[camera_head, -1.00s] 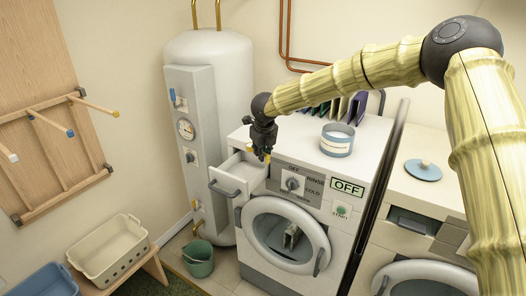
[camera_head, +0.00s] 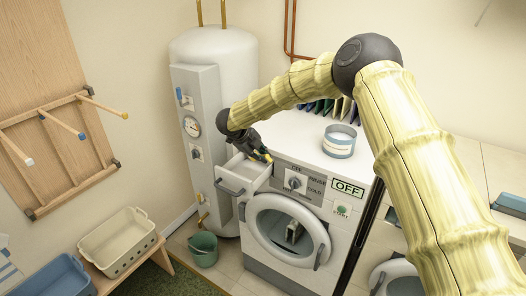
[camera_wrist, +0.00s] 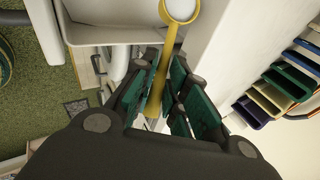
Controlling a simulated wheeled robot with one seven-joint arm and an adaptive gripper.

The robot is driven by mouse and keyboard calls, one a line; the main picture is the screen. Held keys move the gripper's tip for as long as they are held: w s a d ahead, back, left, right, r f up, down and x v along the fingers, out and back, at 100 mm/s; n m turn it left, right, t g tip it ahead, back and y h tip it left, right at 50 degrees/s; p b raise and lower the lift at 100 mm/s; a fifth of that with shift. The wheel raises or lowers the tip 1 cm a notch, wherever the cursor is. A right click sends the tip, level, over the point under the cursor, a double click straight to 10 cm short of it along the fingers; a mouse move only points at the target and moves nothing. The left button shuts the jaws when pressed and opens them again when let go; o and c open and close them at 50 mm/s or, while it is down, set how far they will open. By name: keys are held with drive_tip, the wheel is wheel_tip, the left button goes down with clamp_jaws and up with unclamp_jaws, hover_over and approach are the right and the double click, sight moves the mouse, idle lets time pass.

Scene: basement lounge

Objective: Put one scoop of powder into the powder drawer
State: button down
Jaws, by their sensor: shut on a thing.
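My gripper (camera_head: 260,154) is at the front left of the washing machine (camera_head: 300,172), beside the open powder drawer (camera_head: 233,185). In the wrist view, my gripper (camera_wrist: 165,97) is shut on the handle of a yellow scoop (camera_wrist: 166,55). The scoop's round bowl, at the top edge of that view, shows white inside, which looks like powder. The bowl is partly cut off there. The drawer (camera_wrist: 88,36) shows just left of the scoop in that view. In the head view the scoop is mostly hidden by my gripper.
A white-and-blue tub (camera_head: 339,142) stands on the washing machine, with several coloured upright items (camera_head: 318,110) behind it. A white boiler (camera_head: 216,60) stands close left of the drawer. A cream basket (camera_head: 122,240) sits on a bench.

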drive_tip(key=shift+w+a+r+n+t+h+p, duration=0.15)
drive_tip(key=shift+w+a+r+n+t+h, duration=0.6)
drive_tip(key=shift+n, duration=1)
drive_tip(key=shift+w+a+r+n+t+h+p, duration=0.25)
drive_tip(key=shift+a+n+h, duration=0.35)
drive_tip(key=shift+n+h, duration=0.85)
drive_tip(key=shift+w+a+r+n+t+h+p, duration=0.1)
drive_tip(key=shift+w+a+r+n+t+h, duration=0.35)
drive_tip(key=shift+n, duration=1.65)
drive_tip(key=shift+a+f, duration=0.15)
